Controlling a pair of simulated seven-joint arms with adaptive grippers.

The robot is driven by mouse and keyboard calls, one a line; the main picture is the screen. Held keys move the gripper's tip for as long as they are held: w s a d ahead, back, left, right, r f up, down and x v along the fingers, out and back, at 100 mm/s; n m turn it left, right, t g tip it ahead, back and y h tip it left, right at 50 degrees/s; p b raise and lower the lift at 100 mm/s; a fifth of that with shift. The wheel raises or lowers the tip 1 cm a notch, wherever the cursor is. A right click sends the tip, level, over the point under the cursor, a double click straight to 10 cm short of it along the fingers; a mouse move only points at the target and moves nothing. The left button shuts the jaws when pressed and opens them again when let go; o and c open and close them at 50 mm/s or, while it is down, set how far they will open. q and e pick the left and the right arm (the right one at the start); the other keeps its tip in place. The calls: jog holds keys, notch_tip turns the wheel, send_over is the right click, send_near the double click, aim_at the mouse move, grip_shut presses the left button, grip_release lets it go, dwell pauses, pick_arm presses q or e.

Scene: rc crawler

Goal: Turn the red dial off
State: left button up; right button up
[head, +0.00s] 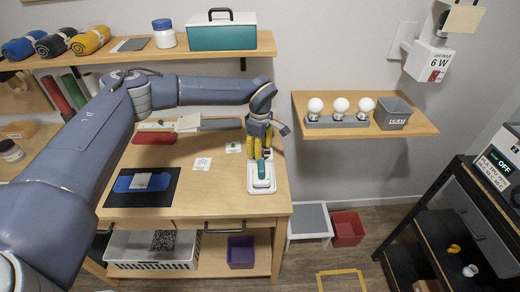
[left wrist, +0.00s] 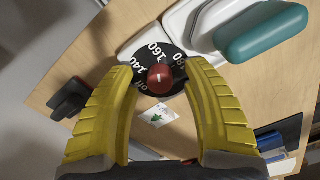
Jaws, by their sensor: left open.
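The red dial (left wrist: 160,77) sits on a black disc marked with numbers and "off" (left wrist: 133,69) in the left wrist view. A small pale line shows on the knob; I cannot tell exactly which mark it points at. My left gripper (left wrist: 158,66) is open, its yellow fingers on either side of the dial, with gaps visible between fingers and knob. In the head view my left gripper (head: 260,152) points down over the white appliance (head: 262,188) with the teal handle (head: 261,169); the dial is hidden there. My right gripper is not in view.
A wall shelf (head: 415,126) with bulbs is at right. Bare tabletop lies left of the appliance.

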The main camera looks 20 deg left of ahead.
pick_arm(q)
grip_shut()
dwell(0.3)
